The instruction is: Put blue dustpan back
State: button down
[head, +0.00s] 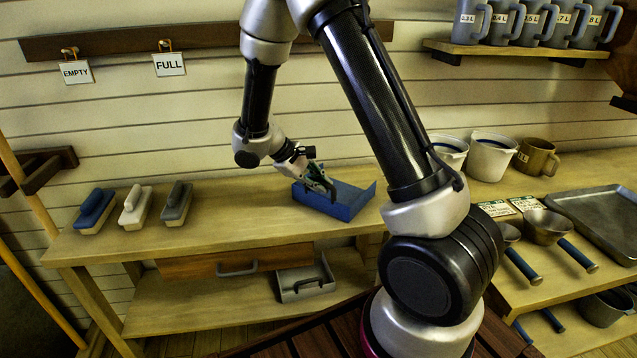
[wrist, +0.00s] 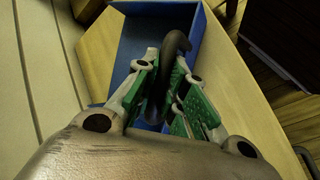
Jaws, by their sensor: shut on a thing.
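The blue dustpan (head: 352,203) is at the right part of the wooden bench top in the head view. I cannot tell whether it rests on the wood or hangs just above it. My gripper (head: 322,184) is over its left side, shut on its dark handle. In the wrist view the dustpan (wrist: 208,58) lies beyond the fingers. Its curved dark handle (wrist: 176,42) runs between the green-padded fingertips of the gripper (wrist: 165,88). The fingers hide the lower part of the handle.
Blue, white and grey brushes (head: 133,208) stand at the bench's left. Buckets (head: 491,158), scoops and a metal tray (head: 598,208) occupy the right. The bench middle is clear.

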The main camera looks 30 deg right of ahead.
jog(key=c, duration=1.5)
grip_release()
jog(key=v, duration=1.1)
jog(key=s+d+r+m+y, duration=0.1)
jog(key=s+d+r+y, duration=0.1)
jog(key=s+d+r, duration=0.4)
jog(key=s+d+r+m+t+y, duration=0.1)
jog(key=s+r+t+y, duration=0.1)
jog(key=s, duration=0.4)
jog(key=s+d+r+m+t+y, duration=0.1)
jog(key=s+r+y, duration=0.1)
jog(key=s, duration=0.5)
jog(key=s+d+r+m+t+y, duration=0.1)
jog(key=s+r+t+y, duration=0.1)
jog(key=s+r, duration=0.2)
jog(key=shift+s+d+t, duration=0.15)
jog(key=shift+s, duration=0.55)
jog(key=shift+s+d+t, duration=0.15)
jog(key=shift+s, duration=0.55)
